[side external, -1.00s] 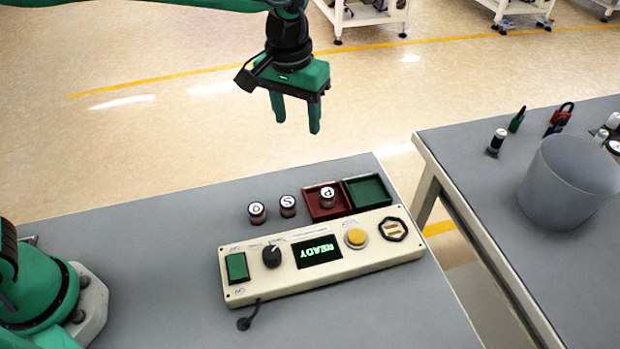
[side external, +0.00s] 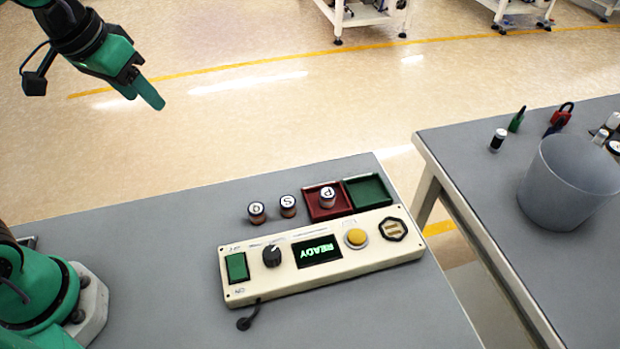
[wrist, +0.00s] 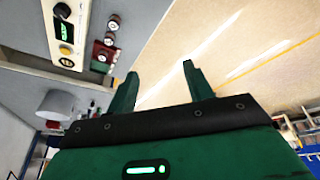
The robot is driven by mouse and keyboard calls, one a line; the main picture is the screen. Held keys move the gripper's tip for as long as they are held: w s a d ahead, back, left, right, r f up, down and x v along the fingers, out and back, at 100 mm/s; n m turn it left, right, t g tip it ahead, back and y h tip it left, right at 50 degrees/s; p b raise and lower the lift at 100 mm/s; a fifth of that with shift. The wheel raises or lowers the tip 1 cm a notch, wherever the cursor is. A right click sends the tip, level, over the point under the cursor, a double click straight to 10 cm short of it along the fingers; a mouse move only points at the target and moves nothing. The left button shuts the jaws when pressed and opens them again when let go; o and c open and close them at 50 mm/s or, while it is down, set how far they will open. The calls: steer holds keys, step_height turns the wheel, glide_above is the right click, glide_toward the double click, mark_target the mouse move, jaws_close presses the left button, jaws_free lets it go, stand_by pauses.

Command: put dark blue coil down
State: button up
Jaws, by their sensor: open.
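My gripper (side external: 146,92) is open and empty, high at the upper left of the side view, away from the bench. In the wrist view its two fingers (wrist: 160,70) stand apart with only floor between them. Three small lettered cylinders show: one marked like O or Q (side external: 257,213) and one marked S (side external: 288,206) stand upright on the bench, and one marked P (side external: 327,197) stands in the red tray (side external: 313,209). I cannot tell from their colours which is the dark blue coil. The green tray (side external: 368,191) beside it is empty.
A cream control box (side external: 323,276) with a READY display and yellow button (side external: 355,237) lies in front of the trays. A second table holds a grey bin (side external: 565,190), a red padlock (side external: 565,112) and small items. The bench left of the cylinders is clear.

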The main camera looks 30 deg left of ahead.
steer(key=s+a+f+t, duration=0.1)
steer(key=s+a+f, duration=0.1)
steer(key=s+a, duration=0.2)
steer(key=s, duration=0.3)
steer(key=shift+f+y, duration=0.3)
steer(key=shift+f, duration=0.05)
stand_by(0.9)
